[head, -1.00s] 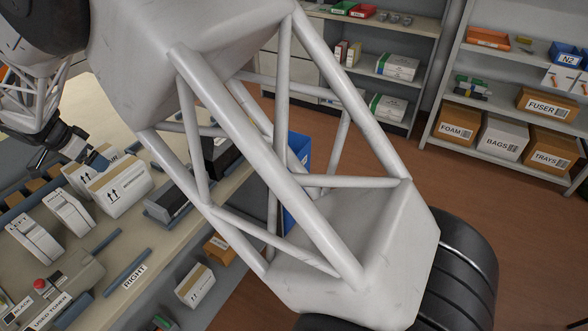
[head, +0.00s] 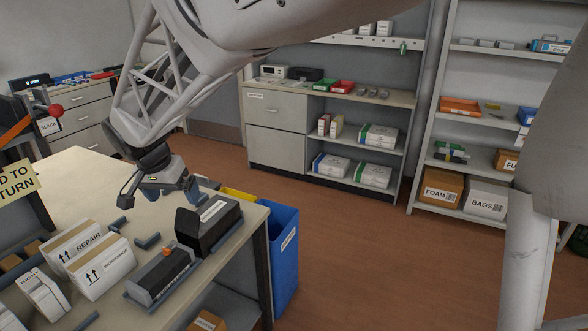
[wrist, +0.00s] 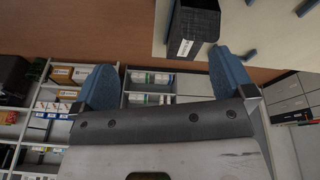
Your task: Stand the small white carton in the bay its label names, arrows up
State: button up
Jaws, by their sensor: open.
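My gripper (head: 160,188) is open and empty above the far part of the bench, behind the black cartridge box. In the wrist view my gripper (wrist: 165,82) shows two blue fingers spread wide with nothing between. On the bench at left stand a white carton marked REPAIR (head: 75,247) and a white carton with up arrows (head: 105,268), side by side and apart from my gripper. A smaller white carton (head: 43,295) stands nearer, at the left edge.
The black box (head: 212,222) and a dark cartridge (head: 158,274) lie on the bench (head: 205,285) between blue-grey strips. A blue bin (head: 285,245) stands at the bench's right edge. Shelving (head: 335,145) stands behind. The brown floor between is free.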

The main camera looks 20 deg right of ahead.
jog(key=s+d+r+n, duration=0.1)
jog(key=s+d+r, duration=0.1)
jog(key=s+d, duration=0.7)
jog(key=s+d+f+n+y, duration=0.1)
jog(key=s+d+n, duration=0.1)
jog(key=s+d, duration=0.5)
jog(key=s+d+f+n, duration=0.1)
jog(key=s+d+n, duration=0.1)
jog(key=s+d, duration=0.6)
jog(key=s, duration=0.6)
jog(key=shift+f+y, duration=0.4)
